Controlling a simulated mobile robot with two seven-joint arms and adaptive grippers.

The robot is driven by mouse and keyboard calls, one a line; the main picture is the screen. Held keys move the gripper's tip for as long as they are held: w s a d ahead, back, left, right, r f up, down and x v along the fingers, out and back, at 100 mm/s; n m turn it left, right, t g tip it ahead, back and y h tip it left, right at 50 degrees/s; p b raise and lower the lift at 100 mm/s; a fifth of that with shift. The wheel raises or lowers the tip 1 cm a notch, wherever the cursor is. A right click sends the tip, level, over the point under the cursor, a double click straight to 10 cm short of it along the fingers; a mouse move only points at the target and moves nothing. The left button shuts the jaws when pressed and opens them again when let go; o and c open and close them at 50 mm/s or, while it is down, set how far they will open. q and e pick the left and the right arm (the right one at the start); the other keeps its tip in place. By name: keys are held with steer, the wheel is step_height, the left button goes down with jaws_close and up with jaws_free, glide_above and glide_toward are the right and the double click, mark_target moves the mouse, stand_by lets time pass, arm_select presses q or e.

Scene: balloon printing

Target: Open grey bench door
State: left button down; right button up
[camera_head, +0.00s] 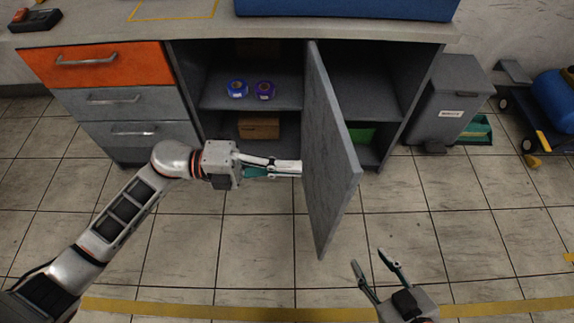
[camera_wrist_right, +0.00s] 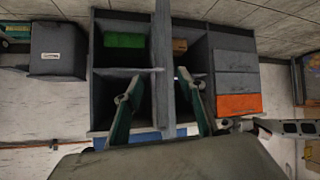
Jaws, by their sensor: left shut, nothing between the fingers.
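The grey bench door (camera_head: 330,150) stands swung out from the bench, seen nearly edge-on in the head view. It also shows as a narrow upright panel in the right wrist view (camera_wrist_right: 163,60). My left gripper (camera_head: 298,167) is shut and empty, its tips at the left face of the door; I cannot tell if they touch it. My right gripper (camera_head: 372,258) is open and empty in front of the bench, to the right of and below the door's lower end. In the right wrist view its fingers (camera_wrist_right: 165,100) are spread, with the door seen between them.
The open bench cabinet (camera_head: 252,88) holds a blue roll (camera_head: 237,88), a purple roll (camera_head: 265,90), a brown box (camera_head: 259,127) and a green item (camera_head: 361,135). Drawers (camera_head: 95,65) are on its left. A grey bin (camera_head: 450,100) stands right. Floor in front is clear.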

arm_select(q)
steer(key=shift+n+t, duration=0.6)
steer(key=shift+t, duration=0.3)
steer(key=d+p, duration=0.1)
steer(key=d, duration=0.4)
steer(key=d+p, duration=0.1)
steer(key=d, duration=0.2)
steer(key=shift+s+d+p, duration=0.3)
steer(key=shift+s+d, duration=0.05)
steer(key=shift+a, duration=0.6)
glide_toward(345, 171)
steer(key=s+a, duration=0.2)
steer(key=a, duration=0.4)
steer(key=shift+a, duration=0.35)
arm_select(e)
steer(key=shift+s+h, duration=0.3)
steer(key=shift+s, duration=0.75)
